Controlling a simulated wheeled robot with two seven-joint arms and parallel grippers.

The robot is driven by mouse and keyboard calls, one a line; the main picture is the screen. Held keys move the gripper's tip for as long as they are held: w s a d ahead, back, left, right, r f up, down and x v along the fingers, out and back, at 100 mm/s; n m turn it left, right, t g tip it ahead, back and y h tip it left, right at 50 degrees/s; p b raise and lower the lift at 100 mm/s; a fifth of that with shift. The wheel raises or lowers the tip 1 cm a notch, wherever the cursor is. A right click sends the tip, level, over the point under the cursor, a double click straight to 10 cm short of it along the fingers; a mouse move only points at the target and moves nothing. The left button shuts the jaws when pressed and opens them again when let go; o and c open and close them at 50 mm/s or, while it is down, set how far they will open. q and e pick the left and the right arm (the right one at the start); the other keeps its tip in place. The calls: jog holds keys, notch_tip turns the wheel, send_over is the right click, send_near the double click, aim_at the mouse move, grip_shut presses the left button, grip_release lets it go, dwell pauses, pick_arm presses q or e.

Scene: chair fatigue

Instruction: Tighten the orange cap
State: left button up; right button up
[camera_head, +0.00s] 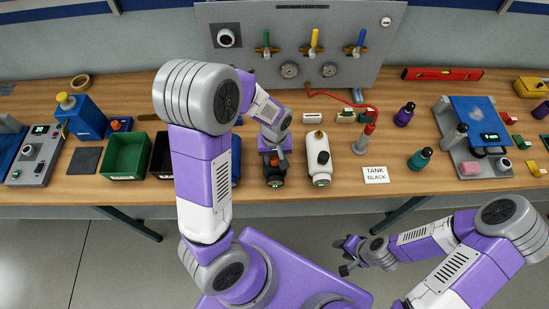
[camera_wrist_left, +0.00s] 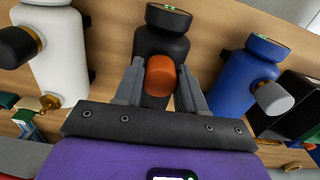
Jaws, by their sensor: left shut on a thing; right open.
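In the head view the black tank (camera_head: 274,179) stands at the front of the table, partly covered by my left gripper (camera_head: 273,153). In the left wrist view my left gripper (camera_wrist_left: 160,92) has one finger on each side of the orange cap and is shut on it. My right gripper (camera_head: 349,256) is open and empty, in front of the table and away from the tanks.
A white tank (camera_head: 318,158) stands right of the black one. A blue tank (camera_wrist_left: 242,75) stands on its other side, mostly hidden by my left arm in the head view. A card reading TANK BLACK (camera_head: 376,175) lies on the table. A valve panel (camera_head: 300,45) stands behind.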

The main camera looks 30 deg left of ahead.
pick_arm(q)
jog(key=m, duration=0.2)
jog(key=shift+m, duration=0.3)
jog(key=shift+m, duration=2)
jog(key=shift+m, duration=0.4)
jog(key=m, duration=0.3)
